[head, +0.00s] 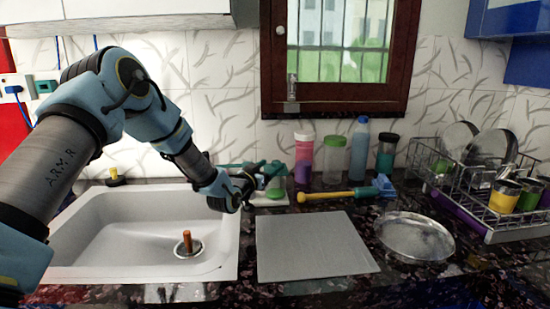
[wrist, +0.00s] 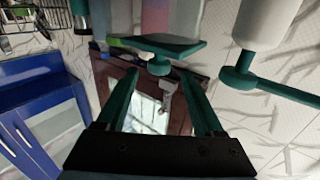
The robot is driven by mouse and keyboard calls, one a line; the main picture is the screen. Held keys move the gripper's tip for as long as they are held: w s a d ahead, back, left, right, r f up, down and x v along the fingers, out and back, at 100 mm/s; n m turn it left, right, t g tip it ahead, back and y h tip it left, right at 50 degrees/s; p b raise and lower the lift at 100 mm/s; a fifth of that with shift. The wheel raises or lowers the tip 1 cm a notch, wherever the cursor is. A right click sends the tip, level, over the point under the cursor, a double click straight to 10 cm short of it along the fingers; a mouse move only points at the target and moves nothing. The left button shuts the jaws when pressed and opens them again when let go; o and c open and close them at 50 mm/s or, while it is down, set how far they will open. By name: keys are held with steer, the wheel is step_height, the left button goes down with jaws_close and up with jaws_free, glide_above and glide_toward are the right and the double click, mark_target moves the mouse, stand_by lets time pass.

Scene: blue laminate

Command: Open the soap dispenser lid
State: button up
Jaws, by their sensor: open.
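My gripper (head: 268,174) is at the back edge of the counter, right of the sink, in front of the soap dispenser (head: 275,188), which it partly hides. In the wrist view, which looks upside down, the two green fingers of my gripper (wrist: 160,74) are apart with nothing held between them. A flat teal lid (wrist: 178,48) with a small round knob lies just beyond the fingertips. I cannot tell whether the fingers touch it. A white bottle with a teal pump top (wrist: 238,80) and long nozzle is at the right, apart from the fingers.
A yellow-handled brush (head: 325,196) lies to the right. Several bottles, including a blue one (head: 359,150), stand behind it. A grey mat (head: 312,245), a metal dish (head: 414,237) and a dish rack (head: 490,195) take up the counter. The sink (head: 120,235) is below my arm.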

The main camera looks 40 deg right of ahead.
mark_target(278, 161)
steer(key=p+x, duration=0.2)
steer(key=x, duration=0.5)
steer(key=shift+d, duration=0.15)
jaws_close()
stand_by(0.4)
stand_by(0.9)
